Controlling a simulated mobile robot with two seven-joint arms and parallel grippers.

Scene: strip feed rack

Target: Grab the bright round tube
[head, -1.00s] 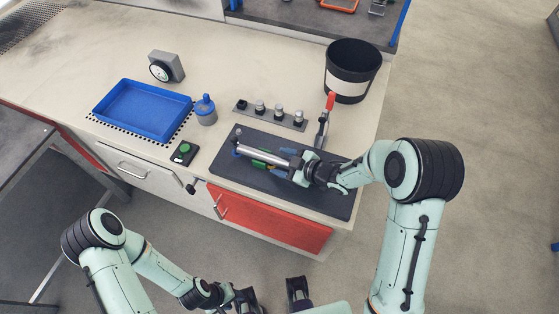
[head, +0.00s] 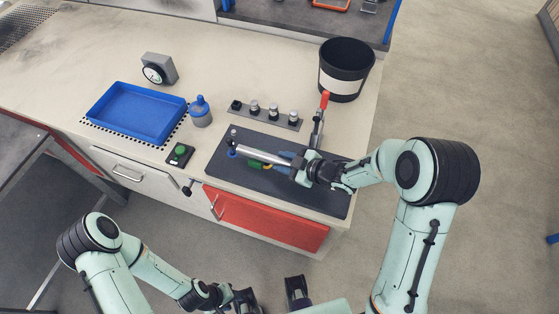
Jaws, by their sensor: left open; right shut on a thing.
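The bright silver round tube (head: 262,156) is held at its right end by my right gripper (head: 298,166), which is shut on it. The tube points left over the dark mat (head: 325,199). Its left end is near a small upright post with a round top (head: 233,134); I cannot tell whether they touch. A green piece (head: 256,164) and a blue piece (head: 232,154) show beside the tube on the mat, partly hidden by it. My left gripper (head: 246,299) is open and empty at the bottom edge, away from the bench.
A red-handled clamp (head: 324,100) and black bin (head: 345,75) stand behind my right gripper. A rail with several knobs (head: 266,115), a blue-topped bottle (head: 200,112), a blue tray (head: 137,112), a dial gauge (head: 158,68) and a green button box (head: 180,153) stand around the mat.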

